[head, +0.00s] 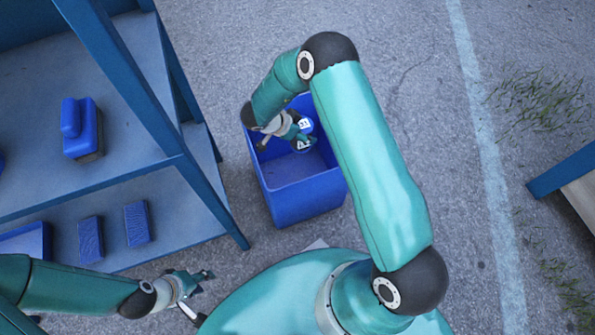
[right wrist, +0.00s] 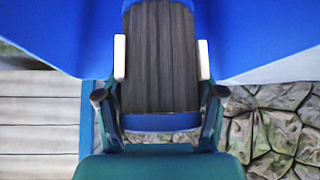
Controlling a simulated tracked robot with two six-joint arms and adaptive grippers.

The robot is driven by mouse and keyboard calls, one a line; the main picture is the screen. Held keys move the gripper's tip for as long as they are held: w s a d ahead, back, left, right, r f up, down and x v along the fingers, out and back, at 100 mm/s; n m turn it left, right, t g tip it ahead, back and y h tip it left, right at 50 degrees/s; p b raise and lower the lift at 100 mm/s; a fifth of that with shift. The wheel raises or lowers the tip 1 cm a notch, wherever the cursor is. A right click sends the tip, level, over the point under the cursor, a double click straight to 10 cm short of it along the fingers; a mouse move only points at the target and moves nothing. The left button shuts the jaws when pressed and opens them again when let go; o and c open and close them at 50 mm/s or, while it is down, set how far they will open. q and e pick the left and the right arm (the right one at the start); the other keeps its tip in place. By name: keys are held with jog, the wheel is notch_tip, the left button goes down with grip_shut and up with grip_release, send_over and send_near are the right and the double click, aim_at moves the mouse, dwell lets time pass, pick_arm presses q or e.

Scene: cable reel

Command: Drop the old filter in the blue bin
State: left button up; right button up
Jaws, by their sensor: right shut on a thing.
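The blue bin (head: 306,197) stands open on the pavement at the middle of the head view. My right gripper (head: 298,140) is over the bin's opening, near its far side. In the right wrist view my right gripper (right wrist: 161,60) is shut on the old filter (right wrist: 160,85), a dark pleated cylinder with blue ends, between its pale pads. Blue surfaces fill the upper part of that view behind the filter. In the head view the filter is mostly hidden by the gripper. My left gripper (head: 202,294) is open and empty, low in the head view, apart from the bin.
A blue shelf unit (head: 125,85) stands left of the bin. A blue-edged bench (head: 565,170) is at the right. Pavement with a white line (head: 485,150) lies clear between.

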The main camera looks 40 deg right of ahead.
jog(key=shift+f+b, duration=0.55)
jog(key=shift+f, duration=0.2)
pick_arm(q)
jog(key=shift+f, duration=0.95)
pick_arm(e)
jog(key=o, duration=1.5)
jog(key=shift+a+r, duration=0.1)
pick_arm(q)
jog(key=shift+s, duration=0.1)
pick_arm(e)
jog(key=v, duration=1.1)
jog(key=shift+w+a+r, duration=0.1)
jog(key=shift+a+r, duration=0.1)
jog(key=shift+r, duration=0.05)
